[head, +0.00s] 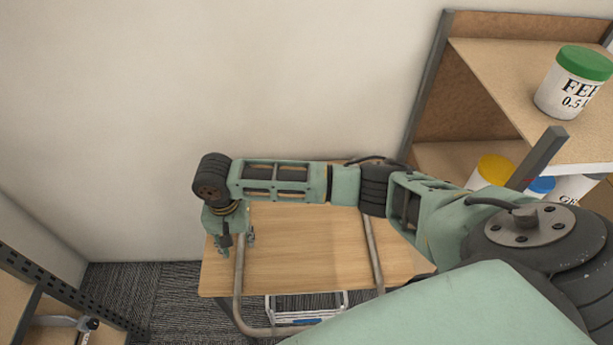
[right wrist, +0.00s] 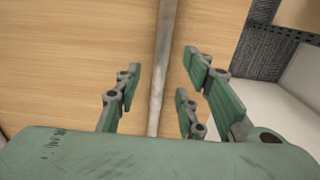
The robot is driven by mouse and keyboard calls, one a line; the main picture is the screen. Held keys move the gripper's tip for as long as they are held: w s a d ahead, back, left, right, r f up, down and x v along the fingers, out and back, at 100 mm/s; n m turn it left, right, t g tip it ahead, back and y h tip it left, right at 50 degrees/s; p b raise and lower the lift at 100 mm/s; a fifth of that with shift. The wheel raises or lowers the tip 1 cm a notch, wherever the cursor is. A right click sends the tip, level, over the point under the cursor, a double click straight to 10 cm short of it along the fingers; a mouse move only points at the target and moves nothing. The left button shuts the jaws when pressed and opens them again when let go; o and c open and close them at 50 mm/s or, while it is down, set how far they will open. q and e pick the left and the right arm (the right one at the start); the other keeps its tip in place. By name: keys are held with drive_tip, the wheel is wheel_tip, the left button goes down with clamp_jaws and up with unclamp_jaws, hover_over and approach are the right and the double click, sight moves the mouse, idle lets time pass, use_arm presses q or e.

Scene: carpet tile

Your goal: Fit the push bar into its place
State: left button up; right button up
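The push bar (head: 240,285) is a bent grey metal tube, U-shaped, lying over a wooden top (head: 305,245). Its two straight legs run along the wood and its curved end reaches past the front edge. My right gripper (head: 236,243) is over the left leg of the bar, pointing down. In the right wrist view the bar (right wrist: 163,70) passes between the fingers of my right gripper (right wrist: 158,92), with gaps on both sides, so it is open and not touching the bar there. The far ends of the legs are partly hidden by my right arm. My left gripper is not in view.
A shelf unit (head: 485,75) on the right holds a white tub with a green lid (head: 573,85) and other tubs. A white crate (head: 275,308) shows beyond the front edge of the wood. Another shelf (head: 60,285) stands at lower left. A wall is behind.

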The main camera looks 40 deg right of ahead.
drive_tip(key=shift+f, duration=0.75)
drive_tip(key=shift+w+d+f, duration=0.1)
drive_tip(key=shift+w+f, duration=0.05)
drive_tip(key=shift+f, duration=0.4)
drive_tip(key=shift+c, duration=0.7)
drive_tip(key=c, duration=0.7)
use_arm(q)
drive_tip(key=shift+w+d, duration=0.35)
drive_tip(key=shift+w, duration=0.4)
use_arm(e)
clamp_jaws()
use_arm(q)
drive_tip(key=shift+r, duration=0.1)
